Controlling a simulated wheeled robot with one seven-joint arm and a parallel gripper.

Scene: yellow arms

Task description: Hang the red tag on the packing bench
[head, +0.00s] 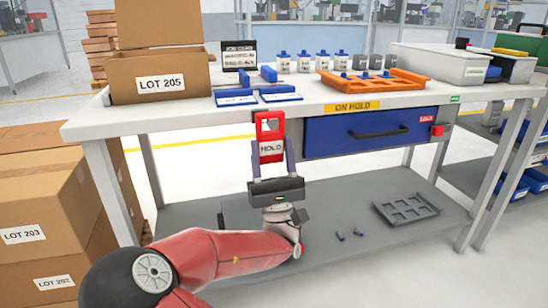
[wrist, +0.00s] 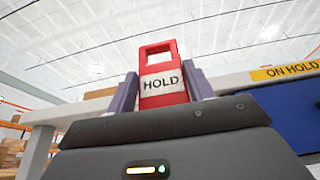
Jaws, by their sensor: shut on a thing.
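The red tag (head: 270,125) has a square hole at its top and a white HOLD label. It stands upright between the fingers of my gripper (head: 270,155), which is shut on its lower part. The tag also shows in the wrist view (wrist: 162,60), between the two grey fingers (wrist: 164,92). The packing bench (head: 215,111) has a white top. In the head view the tag overlaps the bench's front edge, left of the yellow ON HOLD label (head: 352,107). I cannot tell whether it touches the bench. No hook shows clearly.
A blue drawer (head: 340,132) with a black handle and a red LOCK tab (head: 438,131) is under the top at right. A LOT 205 box (head: 130,88), blue-edged cards (head: 236,98), white bottles and an orange tray (head: 400,84) stand on top. Boxes (head: 40,195) stand at left.

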